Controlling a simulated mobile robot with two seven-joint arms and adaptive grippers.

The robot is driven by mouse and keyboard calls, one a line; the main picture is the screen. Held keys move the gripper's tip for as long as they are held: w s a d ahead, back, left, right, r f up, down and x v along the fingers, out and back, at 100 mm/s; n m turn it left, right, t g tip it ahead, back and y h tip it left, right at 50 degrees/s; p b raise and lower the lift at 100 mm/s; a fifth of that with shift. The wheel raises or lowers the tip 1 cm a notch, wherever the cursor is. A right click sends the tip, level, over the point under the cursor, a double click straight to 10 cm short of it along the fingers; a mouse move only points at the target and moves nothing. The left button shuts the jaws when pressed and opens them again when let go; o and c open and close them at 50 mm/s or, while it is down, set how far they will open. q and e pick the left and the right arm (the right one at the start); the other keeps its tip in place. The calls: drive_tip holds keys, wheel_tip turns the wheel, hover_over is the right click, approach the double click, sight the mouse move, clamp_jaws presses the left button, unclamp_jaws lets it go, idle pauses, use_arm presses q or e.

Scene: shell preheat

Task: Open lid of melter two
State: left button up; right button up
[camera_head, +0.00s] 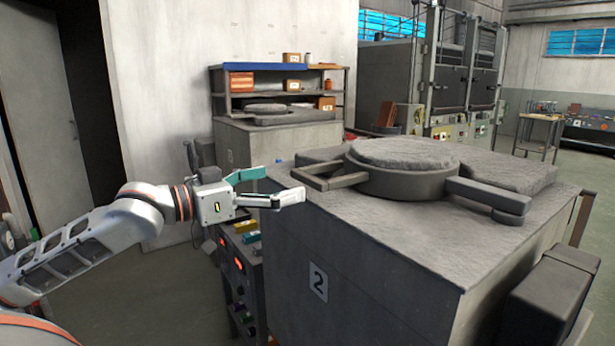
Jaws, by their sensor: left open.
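Melter two (365,285) is a large grey block with a "2" plate on its front, at the centre right. Its round lid (405,183) lies flat on top, looking shut. A bar handle (330,176) sticks out from the lid's left side, and a hinge-like arm (490,197) from its right. My left gripper (292,184) is open and empty. In the picture it is just left of the handle, near the melter's top left edge, and apart from the handle. My right gripper is not in view.
A control panel (240,275) with lit displays stands below my left gripper. Another melter (265,145) and a shelf (345,95) with boxes stand behind. A dark box (545,305) is fixed at the melter's right side. Open floor (160,300) lies at the left.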

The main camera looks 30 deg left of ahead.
sight(304, 177)
use_arm(q)
drive_tip(key=shift+x, duration=2.25)
drive_tip(key=shift+w+d+r+p, duration=0.1)
drive_tip(key=shift+w+p, duration=0.3)
drive_tip(key=shift+w, duration=0.3)
drive_tip(key=shift+w+d, duration=0.4)
drive_tip(key=shift+w, duration=0.2)
drive_tip(key=shift+f, duration=0.2)
drive_tip(key=c, duration=1.6)
